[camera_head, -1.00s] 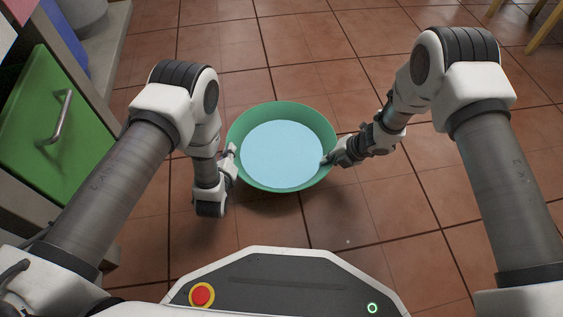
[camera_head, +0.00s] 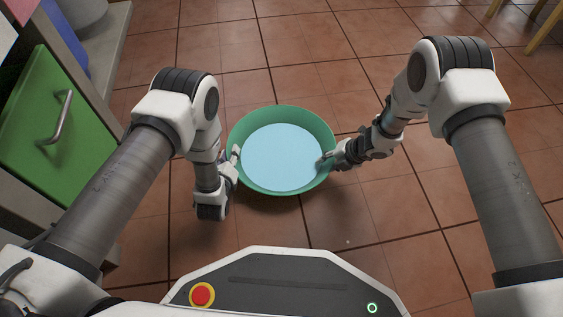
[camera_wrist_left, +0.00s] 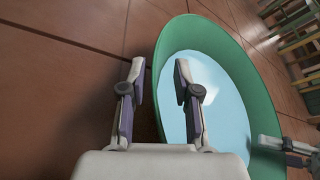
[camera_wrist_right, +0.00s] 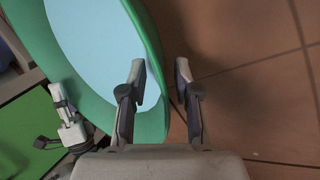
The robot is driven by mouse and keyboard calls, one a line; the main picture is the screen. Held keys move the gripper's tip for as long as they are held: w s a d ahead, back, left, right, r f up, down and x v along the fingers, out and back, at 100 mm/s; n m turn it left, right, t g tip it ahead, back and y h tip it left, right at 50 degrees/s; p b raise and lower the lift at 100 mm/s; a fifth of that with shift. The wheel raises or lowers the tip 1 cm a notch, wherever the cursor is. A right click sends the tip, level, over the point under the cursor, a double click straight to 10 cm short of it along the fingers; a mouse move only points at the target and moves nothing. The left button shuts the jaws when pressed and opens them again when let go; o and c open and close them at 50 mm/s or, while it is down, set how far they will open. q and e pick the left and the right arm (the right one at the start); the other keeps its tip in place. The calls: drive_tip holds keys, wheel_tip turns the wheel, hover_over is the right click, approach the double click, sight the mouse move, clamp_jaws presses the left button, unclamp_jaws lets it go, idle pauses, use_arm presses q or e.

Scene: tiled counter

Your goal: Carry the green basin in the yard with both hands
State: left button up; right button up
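The green basin (camera_head: 281,114) sits low over the tiled floor in the head view, its light blue inside facing up. I cannot tell whether it touches the floor. My left gripper (camera_head: 235,154) is at its left rim and my right gripper (camera_head: 325,162) at its right rim. In the left wrist view, the left fingers (camera_wrist_left: 160,70) stand apart, one on each side of the basin wall (camera_wrist_left: 262,95). In the right wrist view, the right fingers (camera_wrist_right: 160,67) also stand apart around the basin's edge (camera_wrist_right: 145,25). Both grippers look open, with gaps beside the rim.
A cabinet with a green drawer front (camera_head: 50,125) and metal handle stands at the left. Wooden furniture legs (camera_head: 545,30) show at the top right. The tiled floor (camera_head: 310,45) beyond the basin is clear.

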drive_tip(key=shift+d+r, duration=0.15)
drive_tip(key=shift+r, duration=0.1)
use_arm(q)
drive_tip(key=v, duration=1.1)
drive_tip(key=shift+s, duration=0.3)
use_arm(e)
drive_tip(key=v, duration=1.1)
drive_tip(key=shift+r, duration=0.2)
use_arm(q)
drive_tip(key=shift+r, duration=0.1)
use_arm(e)
drive_tip(key=shift+d, duration=0.15)
